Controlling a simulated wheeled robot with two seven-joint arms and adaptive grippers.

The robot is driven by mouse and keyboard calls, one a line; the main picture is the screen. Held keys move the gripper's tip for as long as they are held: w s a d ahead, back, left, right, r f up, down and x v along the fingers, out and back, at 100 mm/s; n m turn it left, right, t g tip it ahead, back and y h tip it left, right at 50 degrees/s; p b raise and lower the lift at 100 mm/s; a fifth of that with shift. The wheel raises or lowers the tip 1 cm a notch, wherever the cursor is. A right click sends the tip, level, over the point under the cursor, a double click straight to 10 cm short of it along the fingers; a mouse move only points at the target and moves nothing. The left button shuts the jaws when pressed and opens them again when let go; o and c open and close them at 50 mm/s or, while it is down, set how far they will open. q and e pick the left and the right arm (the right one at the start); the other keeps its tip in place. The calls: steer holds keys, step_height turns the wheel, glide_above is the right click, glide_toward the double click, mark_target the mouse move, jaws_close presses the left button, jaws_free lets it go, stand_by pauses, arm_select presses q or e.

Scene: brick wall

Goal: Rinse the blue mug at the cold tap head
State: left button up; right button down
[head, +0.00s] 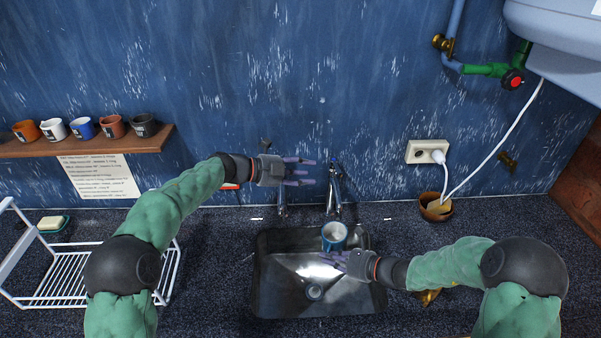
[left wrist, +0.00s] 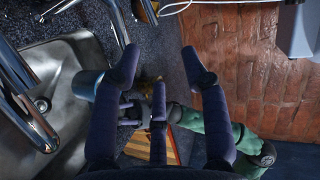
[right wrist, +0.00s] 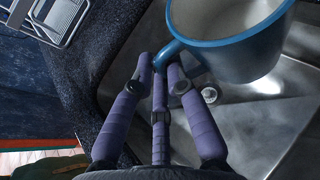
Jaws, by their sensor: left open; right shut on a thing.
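The blue mug (head: 334,238) is over the back right part of the metal sink (head: 262,290), below the right-hand tap (head: 335,195). That tap has a small blue mark at its top. My right gripper (head: 347,262) is shut on the mug's handle. In the right wrist view the mug (right wrist: 235,50) shows its pale inside and blue rim, with its handle between the fingers (right wrist: 160,75). My left gripper (head: 302,172) is open and empty, to the left of the blue-marked tap top and above the left-hand tap (head: 282,205). No water stream is visible.
A white dish rack (head: 85,275) stands left of the sink, with soap (head: 50,223) behind it. Several mugs stand on a wooden shelf (head: 90,146). A brown bowl (head: 436,210) and a wall socket (head: 428,151) with a plugged-in cable are at the right.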

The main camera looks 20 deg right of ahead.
arm_select(q)
steer(key=shift+a+r, duration=0.15)
steer(key=shift+a, duration=0.4)
steer(key=shift+s+d, duration=0.1)
steer(key=c, duration=0.6)
steer(key=shift+s+d+r, duration=0.1)
steer(key=shift+d, duration=0.1)
jaws_close()
steer(key=s+d+r+t+h, duration=0.2)
steer(key=s+d+r+h, duration=0.4)
steer(key=d+r, duration=0.3)
steer(key=n+t+y, duration=1.2)
steer(key=n+t, duration=0.1)
steer(key=t, duration=0.1)
glide_toward(336, 169)
steer(key=s+d, duration=0.2)
steer(key=s, duration=0.2)
steer(key=x, duration=1)
steer(key=shift+r, duration=0.25)
